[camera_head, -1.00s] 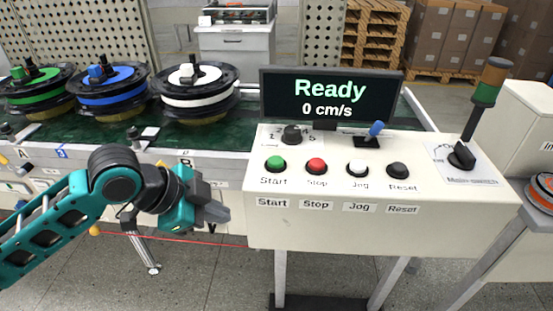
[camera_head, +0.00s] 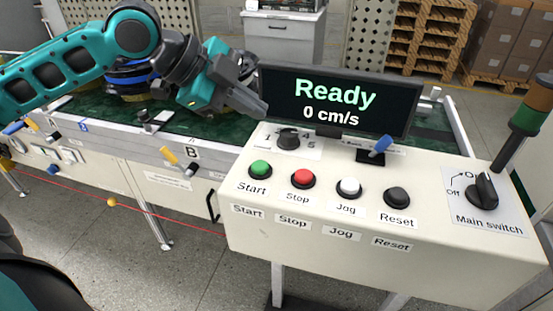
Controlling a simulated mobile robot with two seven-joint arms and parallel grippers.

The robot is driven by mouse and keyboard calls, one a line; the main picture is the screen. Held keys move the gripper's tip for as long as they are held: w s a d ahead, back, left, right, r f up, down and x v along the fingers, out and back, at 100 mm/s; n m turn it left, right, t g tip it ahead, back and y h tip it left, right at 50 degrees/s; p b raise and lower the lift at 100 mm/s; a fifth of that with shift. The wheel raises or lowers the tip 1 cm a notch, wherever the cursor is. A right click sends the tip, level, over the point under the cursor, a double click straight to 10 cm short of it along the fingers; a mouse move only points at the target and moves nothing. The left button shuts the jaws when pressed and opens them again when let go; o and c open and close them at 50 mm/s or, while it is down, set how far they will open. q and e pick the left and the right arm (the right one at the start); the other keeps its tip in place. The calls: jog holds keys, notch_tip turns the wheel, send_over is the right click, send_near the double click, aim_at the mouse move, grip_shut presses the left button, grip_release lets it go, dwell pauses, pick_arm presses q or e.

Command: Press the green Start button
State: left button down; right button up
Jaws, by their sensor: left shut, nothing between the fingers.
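The green Start button (camera_head: 260,169) sits at the left end of a row of buttons on the cream control box (camera_head: 300,240). A "Start" label is under it. My left gripper (camera_head: 262,108) is shut and empty, above and behind the Start button in the picture, in front of the screen's left edge. It is apart from the button. The screen (camera_head: 335,99) reads "Ready" and "0 cm/s". My right gripper is not in view.
The red Stop (camera_head: 303,178), white Jog (camera_head: 348,187) and black Reset (camera_head: 396,196) buttons follow to the right. A rotary knob (camera_head: 288,139), a blue-tipped lever (camera_head: 380,145) and the main switch (camera_head: 482,190) are also on the box. The green conveyor (camera_head: 185,125) lies left.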

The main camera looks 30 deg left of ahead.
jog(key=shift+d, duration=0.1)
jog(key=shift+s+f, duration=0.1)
pick_arm(q)
jog(key=b, duration=0.7)
send_over(255, 166)
notch_tip(255, 166, down, 7)
jog(key=shift+r, duration=0.15)
jog(key=shift+f, duration=0.35)
jog(key=shift+f+b, duration=0.3)
jog(key=shift+b, duration=0.2)
jog(key=shift+f, duration=0.4)
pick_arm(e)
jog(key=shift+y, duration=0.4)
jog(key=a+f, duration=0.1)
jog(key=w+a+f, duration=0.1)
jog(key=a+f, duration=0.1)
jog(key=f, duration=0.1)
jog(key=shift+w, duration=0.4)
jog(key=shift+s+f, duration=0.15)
pick_arm(q)
jog(key=shift+f+b, duration=0.4)
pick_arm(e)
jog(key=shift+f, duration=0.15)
